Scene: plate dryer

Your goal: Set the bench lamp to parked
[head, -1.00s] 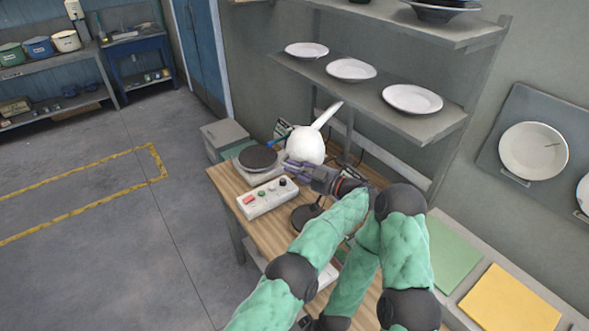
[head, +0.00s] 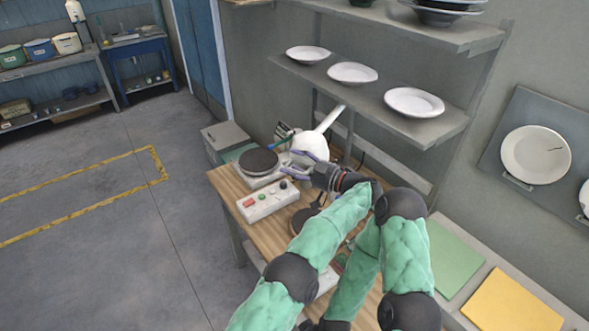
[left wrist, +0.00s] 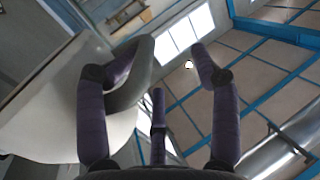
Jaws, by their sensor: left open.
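The bench lamp stands on the wooden bench. Its white shade (head: 311,145) and pale arm (head: 330,119) show behind my left gripper, and its dark round base (head: 303,220) is partly covered by my arm. My left gripper (head: 290,162) is open, its purple fingers spread just in front of the shade. In the left wrist view, the pale shade (left wrist: 45,120) fills the left side, with a grey looped part (left wrist: 146,70) by the left finger. The open fingers (left wrist: 168,75) show nothing clamped between them; I cannot tell whether one touches the lamp. My right gripper is not visible.
A hot plate (head: 258,160) and a control box (head: 268,201) with a red switch and knobs sit left of the gripper. A shelf (head: 440,128) with white plates overhangs the bench's back. Green and yellow mats (head: 510,300) lie at right.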

